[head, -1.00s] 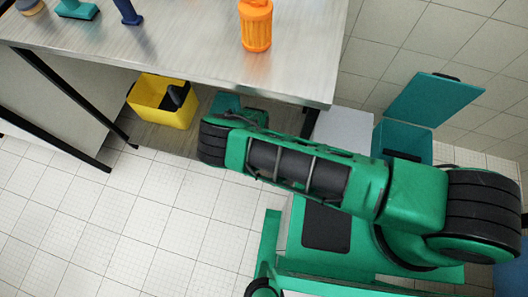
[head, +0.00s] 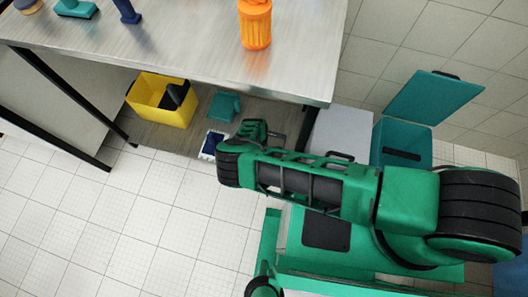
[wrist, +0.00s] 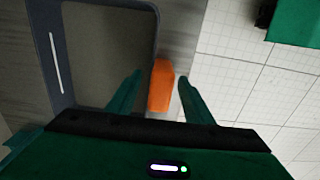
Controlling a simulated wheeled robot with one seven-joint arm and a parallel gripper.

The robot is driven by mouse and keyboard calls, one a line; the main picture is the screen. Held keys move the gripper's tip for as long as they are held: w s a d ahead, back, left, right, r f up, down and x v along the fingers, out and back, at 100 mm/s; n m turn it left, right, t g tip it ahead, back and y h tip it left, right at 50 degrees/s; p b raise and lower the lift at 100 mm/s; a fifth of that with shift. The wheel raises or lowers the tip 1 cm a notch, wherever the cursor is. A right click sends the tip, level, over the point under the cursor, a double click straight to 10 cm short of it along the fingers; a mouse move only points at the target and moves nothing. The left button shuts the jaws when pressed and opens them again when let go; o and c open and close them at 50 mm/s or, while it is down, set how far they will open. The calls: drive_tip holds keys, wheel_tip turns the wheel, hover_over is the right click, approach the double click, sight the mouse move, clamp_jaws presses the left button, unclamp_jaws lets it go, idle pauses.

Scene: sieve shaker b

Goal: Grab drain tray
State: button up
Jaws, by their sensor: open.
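In the wrist view a dark grey tray-like frame (wrist: 72,95) with rounded corners and a pale stripe lies at the left, seemingly the drain tray. An orange block (wrist: 160,88) sits at its right edge; I cannot tell whether it is joined on as a handle. My gripper (wrist: 159,76) is open, one green finger on each side of the orange block, with visible gaps. In the head view my gripper (head: 262,130) is at the low shelf under the table; the tray cannot be made out there.
The steel table (head: 190,55) overhangs the low shelf (head: 160,138). On the shelf are a yellow bin (head: 150,112), a teal item (head: 224,106) and a blue-and-white item (head: 211,145). A teal bin with open lid (head: 400,140) stands right. Tiled floor is clear at left.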

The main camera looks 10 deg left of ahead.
clamp_jaws()
drive_tip(key=shift+r, duration=0.2)
drive_tip(key=shift+r, duration=1.9)
drive_tip(key=s+a+r, duration=0.6)
drive_tip(key=s+a, duration=0.1)
drive_tip(key=s, duration=0.2)
drive_tip(key=shift+a+r, duration=0.15)
drive_tip(key=shift+r, duration=0.25)
drive_tip(key=shift+a, duration=0.1)
